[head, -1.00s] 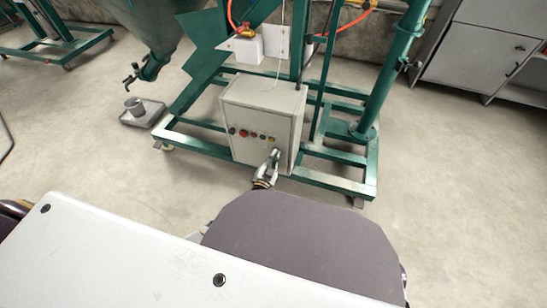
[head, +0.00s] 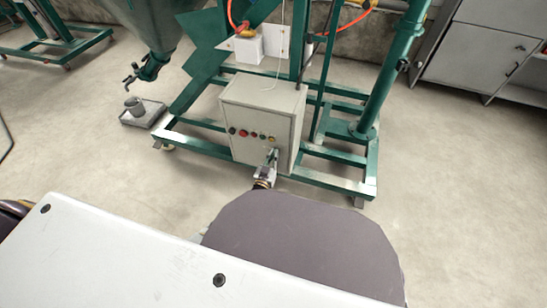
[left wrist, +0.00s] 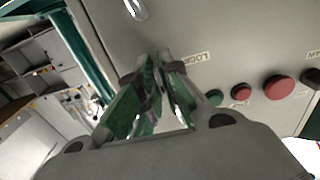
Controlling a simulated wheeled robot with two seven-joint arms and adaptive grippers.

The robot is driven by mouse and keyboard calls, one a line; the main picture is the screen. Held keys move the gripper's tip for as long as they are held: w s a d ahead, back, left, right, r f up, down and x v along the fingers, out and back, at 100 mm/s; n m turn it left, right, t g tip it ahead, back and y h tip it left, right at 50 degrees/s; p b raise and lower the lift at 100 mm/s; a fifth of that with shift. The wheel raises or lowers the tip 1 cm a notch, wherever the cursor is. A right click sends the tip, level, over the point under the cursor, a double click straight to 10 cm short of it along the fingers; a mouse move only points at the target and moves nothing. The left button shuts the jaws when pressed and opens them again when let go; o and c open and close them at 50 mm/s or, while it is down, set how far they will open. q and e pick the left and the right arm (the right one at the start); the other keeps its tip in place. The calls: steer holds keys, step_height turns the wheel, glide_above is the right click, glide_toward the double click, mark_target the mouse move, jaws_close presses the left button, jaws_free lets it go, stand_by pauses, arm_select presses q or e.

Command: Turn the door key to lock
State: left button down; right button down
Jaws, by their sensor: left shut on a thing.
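The beige control box (head: 270,95) stands on the green frame, with a row of buttons on its front. My right gripper is in neither current view.
Red buttons (left wrist: 278,87), a green one (left wrist: 214,97) and a black one sit close beside the fingers. A shiny metal fitting (left wrist: 137,8) protrudes from the box. Green frame rails (head: 335,181) run beside the box. Open floor (head: 90,165) lies left.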

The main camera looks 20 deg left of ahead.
arm_select(q)
steer(key=shift+d+f, duration=0.1)
steer(key=c, duration=1.6)
jaws_free()
steer(key=shift+s, duration=0.15)
steer(key=s, duration=1.1)
steer(key=shift+s+a, duration=0.25)
steer(key=shift+s, duration=0.15)
